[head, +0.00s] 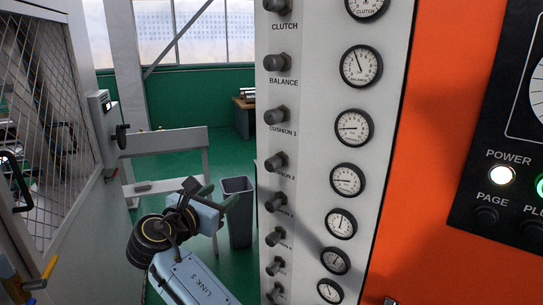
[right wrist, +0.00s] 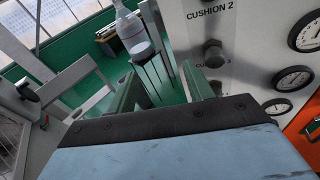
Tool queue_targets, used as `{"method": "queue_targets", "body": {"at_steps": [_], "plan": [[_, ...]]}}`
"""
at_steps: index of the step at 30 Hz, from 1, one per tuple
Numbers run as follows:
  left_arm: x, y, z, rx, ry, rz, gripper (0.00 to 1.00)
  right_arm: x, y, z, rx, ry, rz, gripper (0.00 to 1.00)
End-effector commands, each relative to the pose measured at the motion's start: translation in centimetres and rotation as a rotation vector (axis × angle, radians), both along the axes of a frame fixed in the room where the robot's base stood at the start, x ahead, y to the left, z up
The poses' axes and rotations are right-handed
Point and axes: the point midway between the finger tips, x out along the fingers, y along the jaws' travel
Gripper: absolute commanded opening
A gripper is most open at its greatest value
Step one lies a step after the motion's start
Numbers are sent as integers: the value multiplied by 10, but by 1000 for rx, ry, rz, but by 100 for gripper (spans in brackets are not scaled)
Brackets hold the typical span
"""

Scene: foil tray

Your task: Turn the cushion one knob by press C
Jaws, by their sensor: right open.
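The cushion 1 knob (head: 276,115) is a dark round knob on the light grey panel (head: 310,90), with its label "CUSHION 1" just below it. Its dial gauge (head: 354,127) is to its right. My right gripper (head: 218,196) is to the left of the panel and lower than this knob, apart from it. Its two green fingers are spread and empty, and they also show in the right wrist view (right wrist: 160,92). That view shows the cushion 3 knob (right wrist: 213,53) beyond the fingers, but not the cushion 1 knob. My left gripper is not in view.
Several similar knobs and gauges run down the panel, including the balance knob (head: 277,62) above and the cushion 2 knob (head: 276,161) below. An orange machine face (head: 440,150) is to the right. A grey bin (head: 238,225) and a grey barrier (head: 165,142) stand behind my right gripper.

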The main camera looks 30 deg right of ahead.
Motion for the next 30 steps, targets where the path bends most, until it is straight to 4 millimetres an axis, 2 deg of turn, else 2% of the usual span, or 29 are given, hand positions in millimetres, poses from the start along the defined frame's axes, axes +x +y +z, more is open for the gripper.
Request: {"method": "queue_targets", "body": {"at_steps": [1, 3, 6, 8, 10, 14, 24, 30], "plan": [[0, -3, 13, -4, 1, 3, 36, -11, 0, 54, -39, -15, -51, 52], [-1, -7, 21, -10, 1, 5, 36, -29, -1, 101, -82, -11, -122, 52], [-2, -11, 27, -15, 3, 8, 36, -50, -2, 143, -111, -3, -198, 52], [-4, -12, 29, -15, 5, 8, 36, -59, -3, 157, -118, 3, -227, 52], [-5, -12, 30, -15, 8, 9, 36, -64, -5, 165, -122, 8, -245, 52], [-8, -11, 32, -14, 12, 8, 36, -62, -18, 166, -124, 13, -254, 52], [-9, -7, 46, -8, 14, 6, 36, -38, -83, 167, -125, 12, -253, 52], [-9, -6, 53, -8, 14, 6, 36, -27, -114, 166, -125, 13, -250, 52]]}}
